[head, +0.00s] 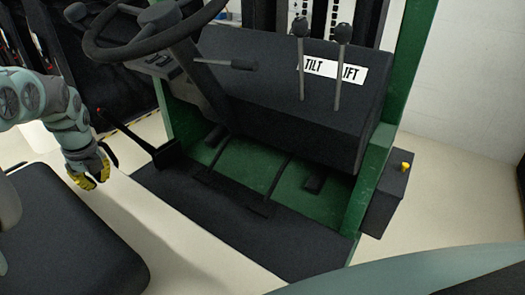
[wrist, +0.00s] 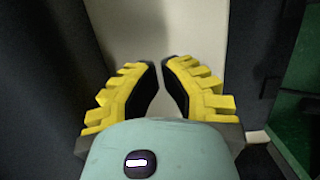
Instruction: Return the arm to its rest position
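My arm (head: 50,110) reaches in from the left edge of the head view, bent, with my gripper (head: 100,176) hanging low at its end. The gripper is beside a dark seat (head: 70,235) and left of the green forklift's floor. In the wrist view my gripper (wrist: 162,70) points at pale floor. Its two yellow-ribbed fingers with black pads stand apart with an empty gap between them, the tips closer together than the bases. It holds nothing.
The forklift's steering wheel (head: 140,30) is at upper left, near my arm. A black lever (head: 125,132) with a red tip stands right of the gripper. The TILT and LIFT levers (head: 340,60) stand on the dark console. Pale floor (head: 170,240) lies between seat and footwell.

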